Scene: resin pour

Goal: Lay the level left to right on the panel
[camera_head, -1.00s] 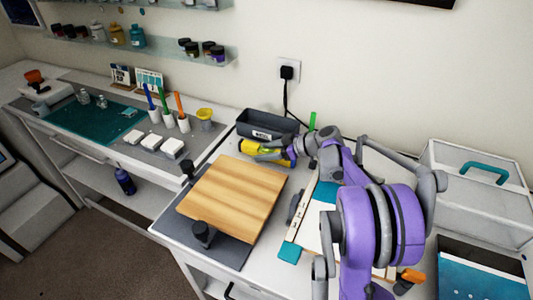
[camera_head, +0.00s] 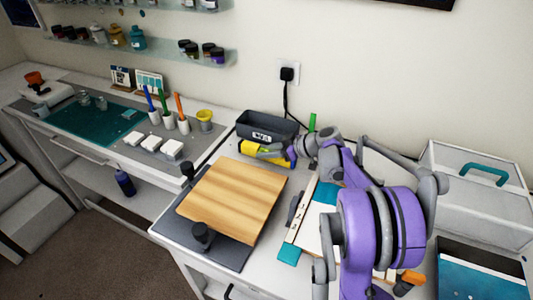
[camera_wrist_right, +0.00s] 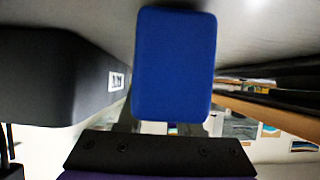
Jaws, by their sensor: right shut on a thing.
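The yellow level (camera_head: 248,149) lies in front of the dark grey bin, behind the wooden panel (camera_head: 232,200), partly hidden by my right gripper. My right gripper (camera_head: 266,151) is shut on the level. In the right wrist view a blue rectangular face (camera_wrist_right: 175,65) stands just beyond the gripper's dark edge; I cannot tell whether it is part of the level. The panel is bare on top and rests above a dark grey mat (camera_head: 222,251). My left gripper is not in view.
The dark grey bin (camera_head: 266,125) stands right behind the level. Dark knobs (camera_head: 202,234) stand at the panel's edge. A white board with teal parts (camera_head: 289,254) lies to the right, beside my arm. Cups with coloured sticks (camera_head: 168,121) stand at the left.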

